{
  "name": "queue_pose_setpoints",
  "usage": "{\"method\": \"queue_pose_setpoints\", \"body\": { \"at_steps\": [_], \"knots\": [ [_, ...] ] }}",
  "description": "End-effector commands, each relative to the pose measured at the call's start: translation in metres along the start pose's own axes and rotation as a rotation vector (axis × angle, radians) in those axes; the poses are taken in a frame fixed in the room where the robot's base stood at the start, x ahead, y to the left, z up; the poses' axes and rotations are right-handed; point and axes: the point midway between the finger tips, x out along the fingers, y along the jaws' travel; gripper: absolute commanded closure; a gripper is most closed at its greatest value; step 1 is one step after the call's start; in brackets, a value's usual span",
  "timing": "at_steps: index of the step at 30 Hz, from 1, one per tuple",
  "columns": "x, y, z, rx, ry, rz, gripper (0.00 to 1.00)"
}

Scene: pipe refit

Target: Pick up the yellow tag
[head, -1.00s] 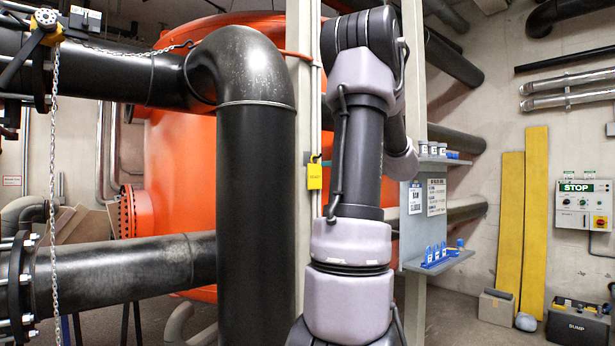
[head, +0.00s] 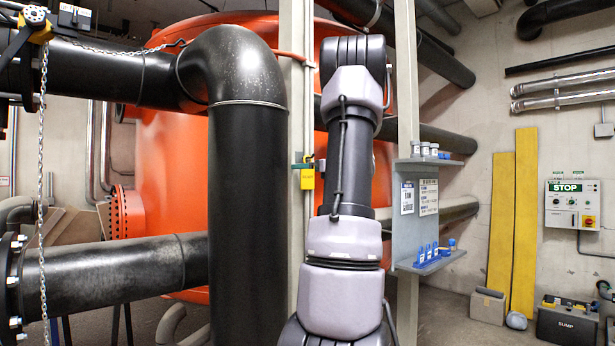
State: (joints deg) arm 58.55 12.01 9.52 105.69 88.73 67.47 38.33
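The yellow tag (head: 307,179) hangs upright on the pale vertical post, just right of the thick black pipe bend. My arm rises in front, close to the tag's right side. My gripper is mostly or wholly hidden behind my own arm. A small teal and dark piece (head: 300,166) shows at the tag's top edge; I cannot tell whether it is a fingertip or a fitting on the post. I cannot see whether anything grips the tag.
The black pipe (head: 248,200) stands left of the post, with a chain (head: 42,150) farther left. A grey shelf panel (head: 408,215) with small bottles and blue items is right of my arm. Yellow boards (head: 523,220) and a STOP box (head: 572,205) are at the far right.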

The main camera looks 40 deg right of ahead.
Motion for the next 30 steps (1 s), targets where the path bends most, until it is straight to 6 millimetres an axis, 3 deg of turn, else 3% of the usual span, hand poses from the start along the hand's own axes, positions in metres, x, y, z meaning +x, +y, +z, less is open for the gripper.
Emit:
{"method": "queue_pose_setpoints", "body": {
  "at_steps": [3,9,17,23,30],
  "knots": [
    [0.000,0.000,0.000,0.000,0.000,0.000,0.00],
    [0.000,0.000,0.000,-0.001,0.000,0.000,0.74],
    [-0.001,0.000,0.001,-0.001,0.000,0.000,0.74],
    [0.000,0.001,0.015,-0.004,-0.002,0.001,0.74],
    [-0.039,-0.001,0.015,-0.001,0.001,-0.003,0.74]
  ]
}}
